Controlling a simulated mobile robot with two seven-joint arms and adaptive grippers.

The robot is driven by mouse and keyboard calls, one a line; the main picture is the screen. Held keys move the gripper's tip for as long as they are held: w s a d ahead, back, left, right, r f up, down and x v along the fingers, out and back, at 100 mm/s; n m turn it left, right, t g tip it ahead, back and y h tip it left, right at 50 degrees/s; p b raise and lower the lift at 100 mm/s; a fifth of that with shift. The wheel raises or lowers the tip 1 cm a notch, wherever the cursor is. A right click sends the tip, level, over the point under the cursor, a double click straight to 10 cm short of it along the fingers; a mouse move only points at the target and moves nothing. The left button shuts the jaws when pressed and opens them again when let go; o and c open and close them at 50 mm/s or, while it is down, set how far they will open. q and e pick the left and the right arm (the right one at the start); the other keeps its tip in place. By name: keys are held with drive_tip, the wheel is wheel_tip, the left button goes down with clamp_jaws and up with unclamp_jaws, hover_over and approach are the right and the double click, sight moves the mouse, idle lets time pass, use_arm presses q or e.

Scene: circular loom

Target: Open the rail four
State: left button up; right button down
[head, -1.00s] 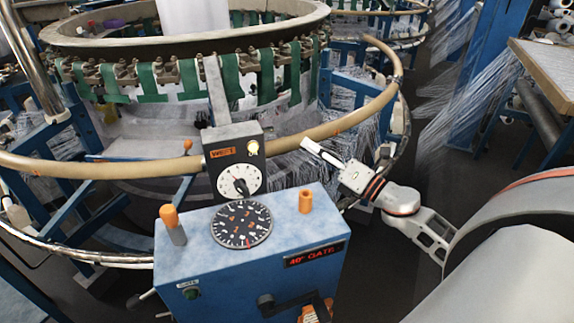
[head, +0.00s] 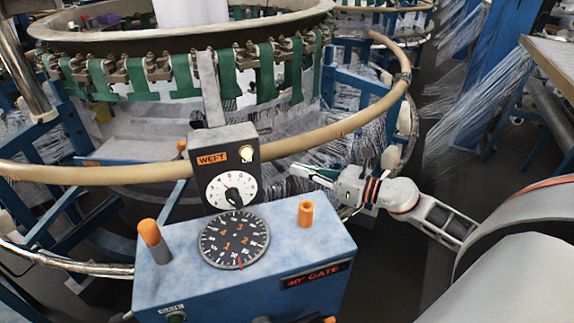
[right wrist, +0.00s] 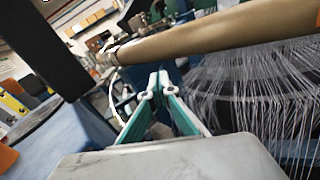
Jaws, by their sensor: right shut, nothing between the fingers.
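A tan tubular rail (head: 365,112) curves around the loom in the head view, and its left stretch (head: 90,173) runs past the control box. No number shows on it, so I cannot tell which section is rail four. In the right wrist view the rail (right wrist: 220,35) crosses the top of the picture. My right gripper (head: 312,173) is shut and empty, just below the rail's right stretch and beside the control box. Its green-padded fingers (right wrist: 158,85) lie close together below the rail; I cannot tell whether they touch it. My left gripper is out of view.
A blue control box (head: 290,240) with an orange knob (head: 305,213), a black dial (head: 234,239) and a weft panel (head: 225,165) stands close left of the gripper. Open floor shows to the right.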

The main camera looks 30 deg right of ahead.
drive_tip(key=shift+p+x, duration=0.35)
drive_tip(key=shift+x, duration=1.95)
drive_tip(key=shift+r, duration=0.1)
